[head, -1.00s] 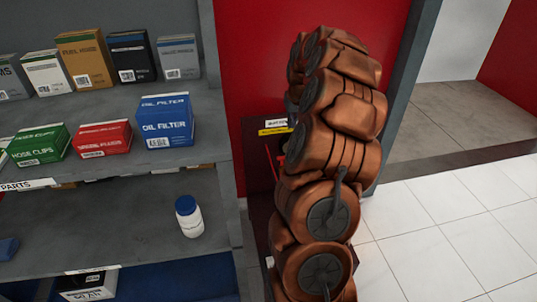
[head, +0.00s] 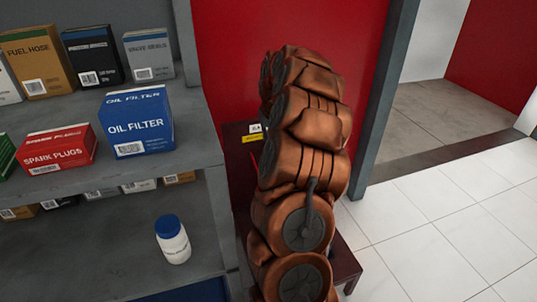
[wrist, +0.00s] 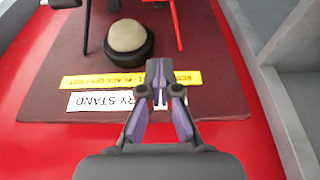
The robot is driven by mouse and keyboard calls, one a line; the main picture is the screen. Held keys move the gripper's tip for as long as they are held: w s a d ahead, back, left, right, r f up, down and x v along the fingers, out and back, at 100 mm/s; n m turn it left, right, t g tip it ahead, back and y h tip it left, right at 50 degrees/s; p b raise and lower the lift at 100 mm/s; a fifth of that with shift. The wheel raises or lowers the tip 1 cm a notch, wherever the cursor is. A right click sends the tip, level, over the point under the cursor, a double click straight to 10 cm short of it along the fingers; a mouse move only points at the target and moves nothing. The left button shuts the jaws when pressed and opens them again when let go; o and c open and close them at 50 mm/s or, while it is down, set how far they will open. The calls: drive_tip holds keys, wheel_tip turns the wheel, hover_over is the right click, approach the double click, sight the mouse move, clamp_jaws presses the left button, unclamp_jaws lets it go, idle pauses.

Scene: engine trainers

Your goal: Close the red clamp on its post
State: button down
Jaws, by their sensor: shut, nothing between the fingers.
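In the wrist view a round post (wrist: 127,36) with a pale top and a black collar stands on a dark maroon surface. A thin red part (wrist: 176,24), possibly the red clamp, runs down from the top edge to the right of the post. Most of it is out of the picture, so I cannot tell how the clamp sits. My gripper (wrist: 160,68) is shut and empty, over the labels and nearer than the post. It appears apart from both. In the head view my arm hides my gripper and most of the stand.
A yellow label (wrist: 110,80) and a white label (wrist: 95,101) lie at the maroon surface's near edge. In the head view, shelves with an oil filter box (head: 140,122) and a white bottle (head: 173,247) stand left. Tiled floor (head: 425,225) is clear at right.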

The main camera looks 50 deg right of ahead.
drive_tip(key=b+x, duration=0.2)
drive_tip(key=x, duration=0.8)
drive_tip(key=s, duration=0.1)
drive_tip(key=s+a+b, duration=0.1)
drive_tip(key=s+a, duration=0.1)
drive_tip(key=shift+s, duration=0.3)
drive_tip(key=shift+s+b, duration=0.1)
drive_tip(key=shift+b, duration=0.2)
